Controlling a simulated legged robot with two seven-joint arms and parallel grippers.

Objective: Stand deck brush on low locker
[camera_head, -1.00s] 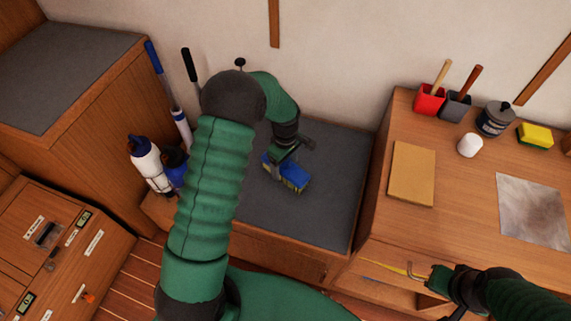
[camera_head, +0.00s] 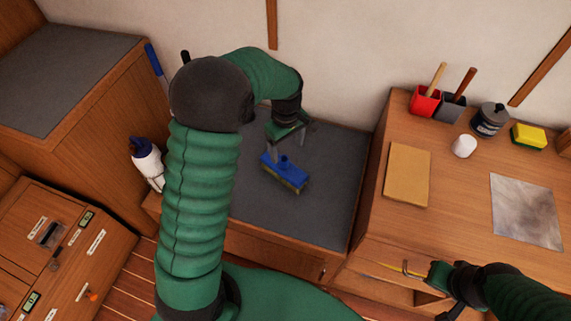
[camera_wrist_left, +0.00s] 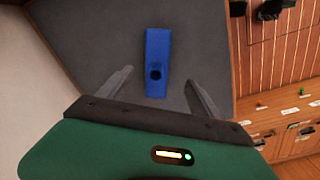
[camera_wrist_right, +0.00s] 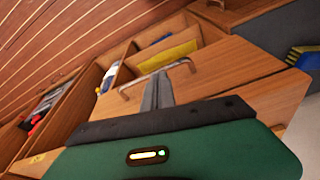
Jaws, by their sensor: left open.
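The deck brush (camera_head: 284,170), a blue block with yellow bristles, stands bristles down on the grey top of the low locker (camera_head: 330,210). My left gripper (camera_head: 291,143) is open and empty just behind and above the brush. In the left wrist view the blue brush top (camera_wrist_left: 157,48) with its dark socket lies ahead of and between the spread fingers (camera_wrist_left: 159,80), apart from them. My right gripper (camera_head: 431,274) has its fingers together at a drawer handle (camera_head: 405,268). In the right wrist view the fingertips (camera_wrist_right: 158,76) overlap the handle; contact is unclear.
A higher counter (camera_head: 460,185) on the right holds a tan board (camera_head: 408,174), a red cup (camera_head: 424,101), a sponge (camera_head: 528,137) and other items. A white bottle (camera_head: 147,162) stands left of the locker. The locker top around the brush is clear.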

